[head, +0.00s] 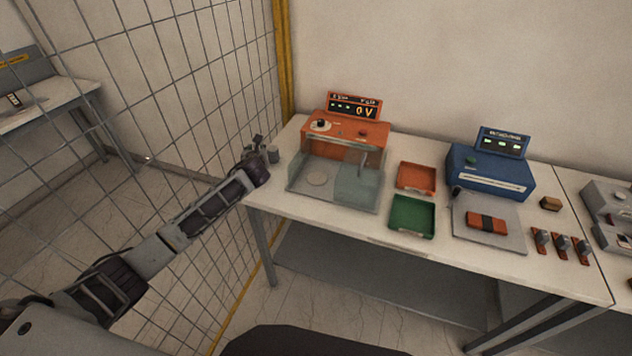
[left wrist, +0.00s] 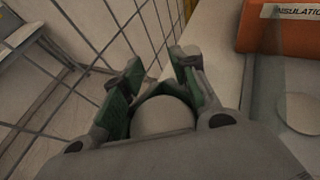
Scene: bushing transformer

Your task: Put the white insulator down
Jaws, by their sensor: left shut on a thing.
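My left gripper (head: 262,152) is at the left end of the table, beside the orange tester and close to the wire fence. In the left wrist view the green-padded fingers of my left gripper (left wrist: 156,72) are shut around the white insulator (left wrist: 164,116), whose pale rounded face shows between them. In the head view a small grey-white cylinder (head: 273,155) shows at the fingers, over the table's left corner. I cannot tell whether its underside touches the table. My right gripper is not in view.
The orange tester (head: 345,133) has a clear-walled chamber with a round pad (head: 317,179). An orange tray (head: 416,178) and a green tray (head: 411,217) lie to its right, then a blue device (head: 490,172). The wire fence (head: 190,80) runs close along the table's left end.

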